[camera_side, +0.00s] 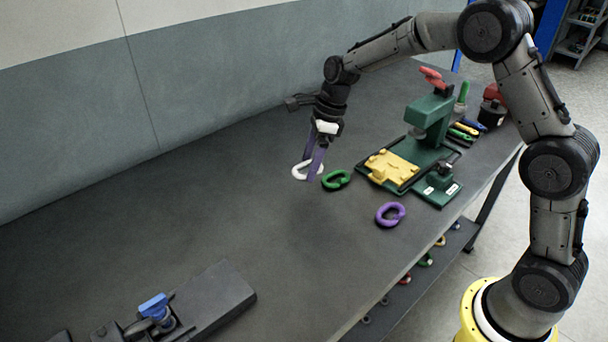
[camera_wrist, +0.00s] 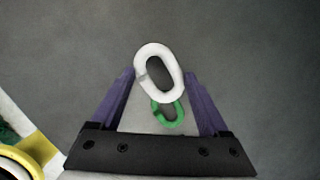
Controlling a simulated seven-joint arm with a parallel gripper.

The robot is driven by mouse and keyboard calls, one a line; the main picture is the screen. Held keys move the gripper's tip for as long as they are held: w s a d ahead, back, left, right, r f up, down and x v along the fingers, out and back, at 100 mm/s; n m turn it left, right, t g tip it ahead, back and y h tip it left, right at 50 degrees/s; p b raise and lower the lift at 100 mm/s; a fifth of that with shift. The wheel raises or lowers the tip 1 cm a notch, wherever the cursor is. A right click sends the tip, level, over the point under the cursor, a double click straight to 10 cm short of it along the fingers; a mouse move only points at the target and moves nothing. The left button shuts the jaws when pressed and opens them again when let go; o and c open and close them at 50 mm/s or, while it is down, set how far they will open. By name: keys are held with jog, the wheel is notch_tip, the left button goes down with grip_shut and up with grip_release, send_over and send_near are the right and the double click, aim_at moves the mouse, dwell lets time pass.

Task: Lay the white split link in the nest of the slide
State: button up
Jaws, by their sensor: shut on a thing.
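The white split link (camera_side: 299,171) is held between the two purple fingers of my gripper (camera_side: 314,174). In the wrist view the white link (camera_wrist: 140,72) sits between the fingertips of my gripper (camera_wrist: 160,77), its long way pointing forward. It looks larger than the green link behind it, so it seems to be above the bench. The green press (camera_side: 432,118) stands to the right, with a yellow block (camera_side: 393,166) on a dark tray at its foot. This block looks like the slide; its nest is too small to make out.
A green link (camera_side: 336,180) lies just right of my gripper; it also shows in the wrist view (camera_wrist: 169,116). A purple link (camera_side: 391,214) lies near the bench's front edge. A dark fixture with a blue handle (camera_side: 154,305) is at lower left. The middle bench is clear.

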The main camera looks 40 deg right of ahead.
aim_at(307, 165)
jog(key=shift+w+a+f, duration=0.1)
jog(key=shift+w+f, duration=0.85)
jog(key=shift+f, duration=1.7)
jog(key=shift+f, duration=0.1)
jog(key=o, duration=1.5)
jog(key=shift+f, duration=0.1)
